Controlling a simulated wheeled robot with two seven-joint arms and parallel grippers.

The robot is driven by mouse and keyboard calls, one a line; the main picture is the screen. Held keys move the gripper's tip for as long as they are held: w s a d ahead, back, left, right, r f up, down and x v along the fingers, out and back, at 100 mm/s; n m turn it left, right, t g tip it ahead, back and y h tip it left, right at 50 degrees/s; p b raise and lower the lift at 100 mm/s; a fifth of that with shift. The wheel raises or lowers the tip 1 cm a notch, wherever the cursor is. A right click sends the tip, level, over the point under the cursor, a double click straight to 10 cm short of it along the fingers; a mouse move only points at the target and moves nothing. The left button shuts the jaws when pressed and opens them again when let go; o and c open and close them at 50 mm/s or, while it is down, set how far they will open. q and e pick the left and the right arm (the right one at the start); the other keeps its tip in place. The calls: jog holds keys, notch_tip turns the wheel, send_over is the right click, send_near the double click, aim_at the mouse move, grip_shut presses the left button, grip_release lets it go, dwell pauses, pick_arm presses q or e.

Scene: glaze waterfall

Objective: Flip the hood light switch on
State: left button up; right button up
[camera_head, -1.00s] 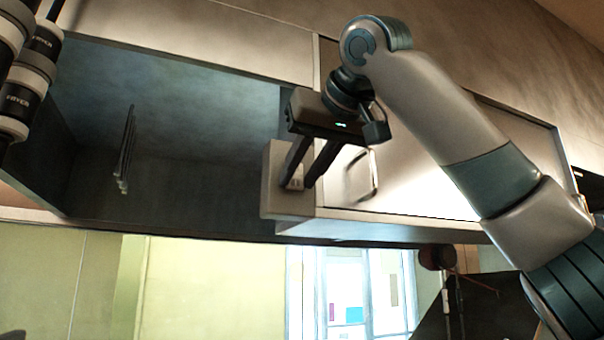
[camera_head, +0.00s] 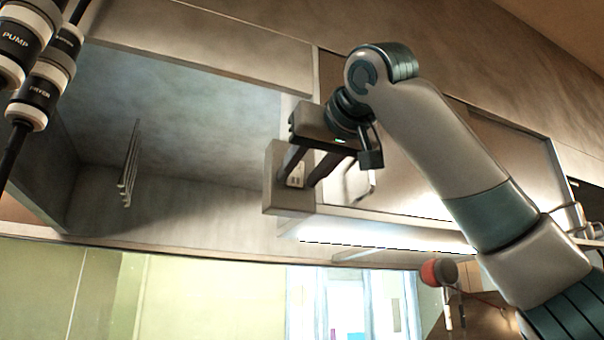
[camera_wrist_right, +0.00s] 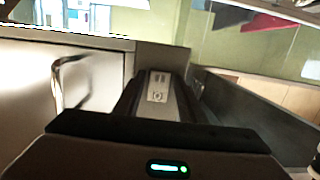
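The hood light switch is a small pale plate (camera_head: 297,175) on the end face of a grey box (camera_head: 285,205) under the cupboards. It also shows in the right wrist view (camera_wrist_right: 158,87), between the two dark fingers. My right gripper (camera_head: 301,182) reaches it from above right. Its fingers are apart, one on either side of the plate, with nothing seen held between them. I cannot tell whether a finger touches the switch or which way its rocker is tipped. The hood underside (camera_head: 375,236) right of the box glows bright white. My left gripper is not in view.
A cupboard door with a metal handle (camera_head: 362,186) is close to the right of the fingers. An open dark recess (camera_head: 180,120) with a hanging rack (camera_head: 130,165) lies to the left. Black and white labelled cylinders (camera_head: 35,90) are at upper left. A red round object (camera_head: 438,272) is lower right.

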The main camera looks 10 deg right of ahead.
jog(key=shift+o, duration=0.3)
jog(key=shift+s, duration=0.1)
jog(key=shift+s+d+b, duration=0.2)
jog(key=shift+s+b, duration=0.25)
jog(key=shift+s, duration=0.05)
jog(key=b+v, duration=0.6)
jog(key=v, duration=1)
jog(key=shift+d, duration=0.1)
